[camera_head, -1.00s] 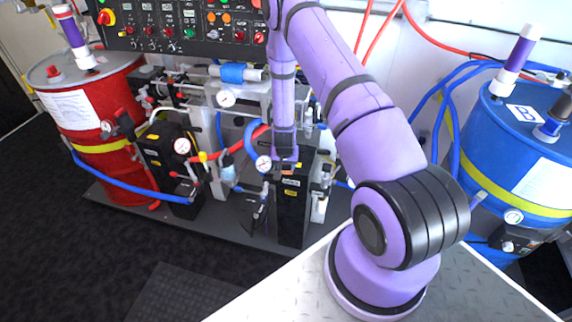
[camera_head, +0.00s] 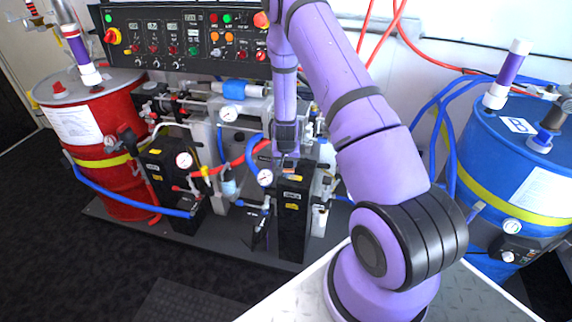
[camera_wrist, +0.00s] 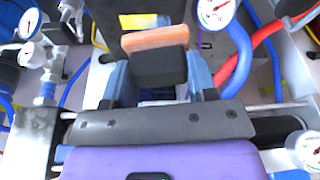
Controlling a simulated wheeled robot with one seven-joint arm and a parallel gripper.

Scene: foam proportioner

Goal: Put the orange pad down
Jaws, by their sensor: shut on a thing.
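The orange pad (camera_wrist: 155,38) shows in the wrist view as a flat orange strip with a black block (camera_wrist: 160,68) on its near side. My gripper (camera_wrist: 159,75) has its two blue fingers on either side of this block and is shut on the pad. In the head view my gripper (camera_head: 287,160) points down over the right black pump housing (camera_head: 294,215). A small orange patch shows just below the gripper there. I cannot tell whether the pad touches the housing.
Gauges, valves and red and blue hoses crowd around the gripper. A control panel (camera_head: 180,38) hangs behind. A red drum (camera_head: 100,140) stands left and a blue drum (camera_head: 515,150) right. The dark floor (camera_head: 90,250) at front left is clear.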

